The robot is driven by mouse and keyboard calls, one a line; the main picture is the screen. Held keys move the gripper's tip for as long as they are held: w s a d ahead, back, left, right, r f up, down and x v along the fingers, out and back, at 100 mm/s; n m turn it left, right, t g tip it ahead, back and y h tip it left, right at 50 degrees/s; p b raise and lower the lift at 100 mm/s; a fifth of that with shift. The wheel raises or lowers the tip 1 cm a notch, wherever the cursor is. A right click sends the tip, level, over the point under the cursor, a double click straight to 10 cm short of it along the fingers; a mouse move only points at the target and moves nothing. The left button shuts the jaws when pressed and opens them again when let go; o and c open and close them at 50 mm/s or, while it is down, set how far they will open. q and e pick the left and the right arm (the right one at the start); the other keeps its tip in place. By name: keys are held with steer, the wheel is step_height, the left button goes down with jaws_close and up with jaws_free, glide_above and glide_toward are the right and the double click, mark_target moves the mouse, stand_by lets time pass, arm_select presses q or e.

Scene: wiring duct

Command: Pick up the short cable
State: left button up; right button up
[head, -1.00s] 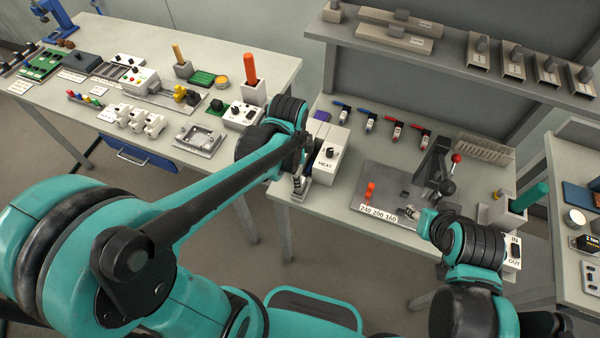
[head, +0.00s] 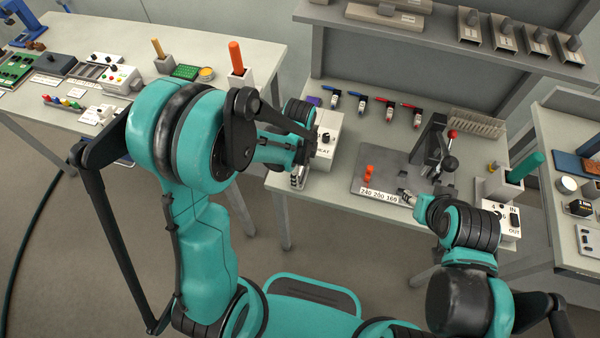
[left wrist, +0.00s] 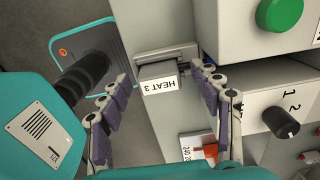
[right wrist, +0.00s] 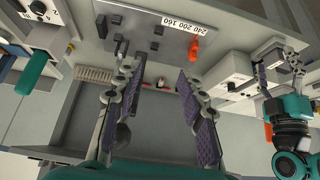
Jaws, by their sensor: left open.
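I cannot make out a short cable in any view. My left gripper (left wrist: 160,82) is open, with its fingers on either side of a small grey block labelled HEAT 3 (left wrist: 160,77); I cannot tell whether they touch it. In the head view the left gripper (head: 300,177) is at the left side of the middle table, beside the white box with a black knob (head: 328,138), partly hidden by my arm. My right gripper (right wrist: 154,78) is open and empty. In the head view it (head: 406,198) is by the front edge of the grey plate marked 240 200 160 (head: 372,172).
Several blue and red tools (head: 375,104) lie behind. A holder with a green handle (head: 520,170) stands right. The left table (head: 200,105) is partly covered by my arm.

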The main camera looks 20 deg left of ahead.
arm_select(q)
steer(key=c, duration=1.2)
step_height(320, 180, up, 10)
steer(key=p, duration=0.3)
steer(key=shift+r, duration=0.1)
steer(key=shift+r+p, duration=1.75)
steer(key=shift+r, duration=0.35)
